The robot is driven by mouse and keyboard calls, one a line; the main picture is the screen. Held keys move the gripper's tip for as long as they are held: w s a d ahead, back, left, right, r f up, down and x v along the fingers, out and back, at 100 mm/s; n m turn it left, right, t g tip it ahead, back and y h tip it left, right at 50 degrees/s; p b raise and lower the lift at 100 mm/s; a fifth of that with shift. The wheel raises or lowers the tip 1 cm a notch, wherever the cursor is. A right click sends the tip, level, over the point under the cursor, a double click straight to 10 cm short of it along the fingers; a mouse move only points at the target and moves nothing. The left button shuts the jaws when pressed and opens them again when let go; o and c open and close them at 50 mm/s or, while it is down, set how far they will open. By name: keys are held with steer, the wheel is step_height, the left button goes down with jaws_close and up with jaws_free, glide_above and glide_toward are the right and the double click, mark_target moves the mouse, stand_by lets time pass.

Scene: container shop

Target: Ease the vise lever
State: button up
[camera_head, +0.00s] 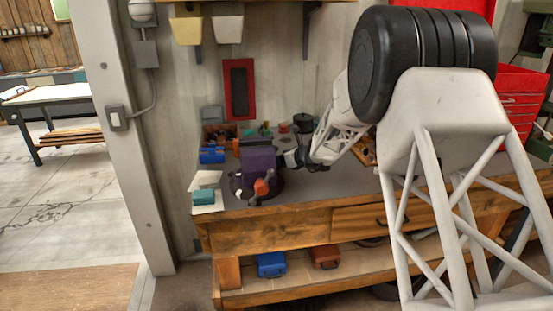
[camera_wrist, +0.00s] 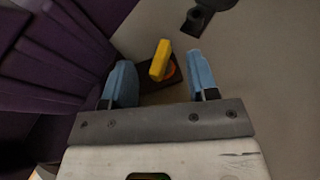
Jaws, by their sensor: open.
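The purple vise (camera_head: 259,160) stands on a dark round base near the left end of the workbench. A red-orange handle-like part (camera_head: 262,187), probably its lever, sticks out at the front. My gripper (camera_head: 297,158) is just right of the vise, at about the height of its upper body. In the wrist view my gripper (camera_wrist: 160,72) is open, with two blue fingertips apart. The purple vise body (camera_wrist: 50,60) fills the left side there. A yellow piece (camera_wrist: 160,60) with an orange part on a dark block shows between the fingertips; I cannot tell whether it belongs to the vise.
A teal box (camera_head: 203,196) lies at the left bench edge. A dark round pot (camera_head: 304,122) stands behind my gripper. A dark fitting (camera_wrist: 196,20) lies beyond the fingers. Grey benchtop (camera_head: 315,185) is clear right of the vise.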

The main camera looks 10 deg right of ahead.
steer(key=shift+x, duration=1.7)
jaws_close()
